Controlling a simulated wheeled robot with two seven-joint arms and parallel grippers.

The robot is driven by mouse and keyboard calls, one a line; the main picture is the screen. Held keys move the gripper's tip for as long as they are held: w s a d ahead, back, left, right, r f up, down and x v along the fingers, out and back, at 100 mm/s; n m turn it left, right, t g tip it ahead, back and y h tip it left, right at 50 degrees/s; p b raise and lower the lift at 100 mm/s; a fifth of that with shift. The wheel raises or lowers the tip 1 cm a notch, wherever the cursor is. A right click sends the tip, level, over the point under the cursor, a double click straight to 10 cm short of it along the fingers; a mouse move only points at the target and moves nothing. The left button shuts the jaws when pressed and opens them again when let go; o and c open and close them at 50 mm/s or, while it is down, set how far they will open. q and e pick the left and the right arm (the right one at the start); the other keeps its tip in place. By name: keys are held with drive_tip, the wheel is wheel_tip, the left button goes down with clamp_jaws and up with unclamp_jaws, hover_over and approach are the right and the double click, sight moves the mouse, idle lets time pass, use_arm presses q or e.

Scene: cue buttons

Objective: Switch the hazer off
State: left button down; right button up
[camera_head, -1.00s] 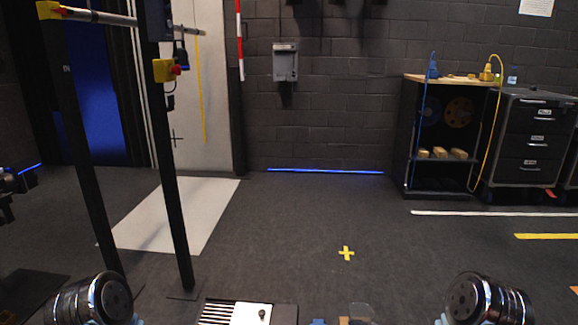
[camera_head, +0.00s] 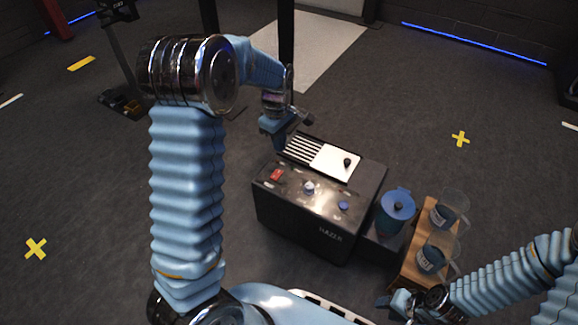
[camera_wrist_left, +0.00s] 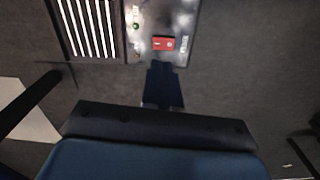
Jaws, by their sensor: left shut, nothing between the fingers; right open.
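The hazer (camera_head: 300,218) is a black box with its name on the front, standing at the middle of the head view. Its grey top panel carries a red rocker switch (camera_head: 277,175) at the left, a pale knob (camera_head: 309,188) and a blue button (camera_head: 343,206). My left gripper (camera_head: 290,127) is above the hazer's back left corner, shut and empty. In the left wrist view its shut fingers (camera_wrist_left: 163,85) point at the red switch (camera_wrist_left: 163,44), appearing just short of it; contact cannot be told. My right gripper (camera_head: 398,303) is open, low at the right, apart from the hazer.
Behind the panel are a slotted grille (camera_head: 303,150) and a white plate (camera_head: 335,160) with a black knob. A blue-lidded container (camera_head: 396,205) stands right of the hazer, beside a wooden board (camera_head: 410,265) with clear jars. Dark floor lies open around.

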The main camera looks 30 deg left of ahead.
sight(279, 172)
use_arm(q)
drive_tip(key=r, duration=0.1)
drive_tip(key=n, duration=0.1)
drive_tip(key=a+r, duration=0.1)
drive_tip(key=shift+w+r, duration=0.3)
drive_tip(key=shift+w, duration=0.1)
use_arm(e)
drive_tip(key=shift+w+d+f, duration=0.2)
drive_tip(key=shift+w+f, duration=0.1)
drive_tip(key=shift+w, duration=0.05)
use_arm(q)
drive_tip(key=shift+f, duration=0.1)
wheel_tip(279, 172, down, 13)
drive_tip(key=b, duration=0.3)
drive_tip(key=shift+b, duration=0.3)
drive_tip(key=shift+f, duration=0.5)
use_arm(e)
drive_tip(key=shift+f, duration=1.85)
use_arm(q)
drive_tip(key=shift+f, duration=0.15)
use_arm(e)
drive_tip(key=shift+r, duration=0.1)
use_arm(q)
drive_tip(key=shift+s+a+r, duration=0.1)
drive_tip(key=shift+s+r, duration=0.15)
drive_tip(key=shift+s, duration=0.45)
use_arm(e)
drive_tip(key=shift+r, duration=0.25)
